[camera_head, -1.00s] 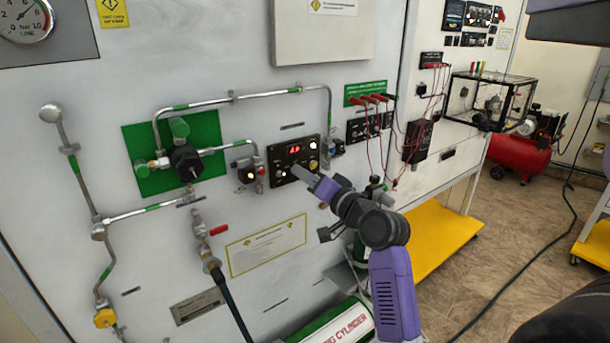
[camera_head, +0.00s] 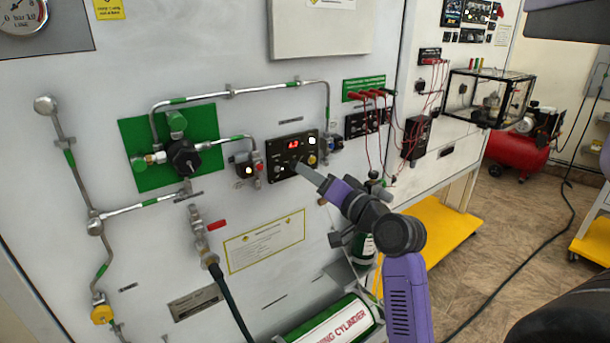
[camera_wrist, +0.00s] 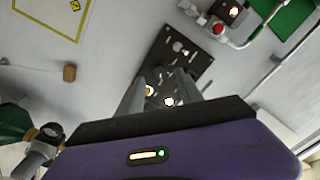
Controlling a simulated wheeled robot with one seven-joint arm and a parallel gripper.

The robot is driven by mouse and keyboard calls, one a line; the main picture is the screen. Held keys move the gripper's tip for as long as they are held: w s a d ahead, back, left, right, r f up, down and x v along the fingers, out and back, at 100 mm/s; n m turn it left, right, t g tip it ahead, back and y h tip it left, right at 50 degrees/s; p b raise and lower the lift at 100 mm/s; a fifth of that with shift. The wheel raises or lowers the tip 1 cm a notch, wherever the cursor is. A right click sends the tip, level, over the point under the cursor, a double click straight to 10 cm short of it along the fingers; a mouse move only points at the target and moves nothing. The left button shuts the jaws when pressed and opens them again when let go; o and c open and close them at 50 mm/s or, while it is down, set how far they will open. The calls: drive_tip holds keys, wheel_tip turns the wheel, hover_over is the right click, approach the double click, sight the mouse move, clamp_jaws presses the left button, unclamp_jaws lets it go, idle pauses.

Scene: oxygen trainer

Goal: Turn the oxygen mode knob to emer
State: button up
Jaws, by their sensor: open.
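The black oxygen control panel (camera_head: 281,164) is on the white wall panel, with a lit red display (camera_head: 293,145) and several small knobs and lights. I cannot read which knob is the oxygen mode knob or its setting. My gripper (camera_head: 304,170) reaches in from the lower right, its fingertips in front of the panel's lower middle. In the wrist view the panel (camera_wrist: 182,52) lies beyond my two fingers (camera_wrist: 160,88), which are apart with nothing held between them. Whether the fingertips touch a knob is unclear. Lit lamps on the panel show near the fingers.
Left of the panel are a small lit unit (camera_head: 243,169), metal pipes and a green plate (camera_head: 150,178) with a regulator. Red leads (camera_head: 372,95) hang at the right. A green and white cylinder (camera_head: 335,325) lies below. The wall under the panel is mostly flat.

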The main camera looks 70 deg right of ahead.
drive_tip(key=v, duration=0.4)
drive_tip(key=shift+a+b, duration=0.1)
drive_tip(key=shift+b, duration=0.3)
drive_tip(key=shift+s+r, duration=0.1)
drive_tip(key=s+a+f+n, duration=0.1)
drive_tip(key=a+f+n, duration=0.25)
drive_tip(key=a, duration=0.45)
drive_tip(key=s+a+f+n+y, duration=0.15)
drive_tip(key=a+f, duration=0.25)
drive_tip(key=a, duration=0.4)
drive_tip(key=s+a+f+n+h, duration=0.1)
drive_tip(key=s+a+f+n, duration=0.1)
drive_tip(key=a+f+n, duration=0.35)
drive_tip(key=s+a+f+n+y, duration=0.2)
drive_tip(key=s+a+f+y, duration=0.1)
drive_tip(key=a, duration=0.5)
drive_tip(key=s+a+f+n+g+y, duration=0.1)
drive_tip(key=s+a+f+n+y, duration=0.1)
drive_tip(key=s+a+y, duration=0.3)
drive_tip(key=s+a+f, duration=0.1)
drive_tip(key=s+a, duration=0.2)
drive_tip(key=a, duration=0.1)
drive_tip(key=shift+a+y, duration=0.2)
drive_tip(key=shift+y, duration=0.15)
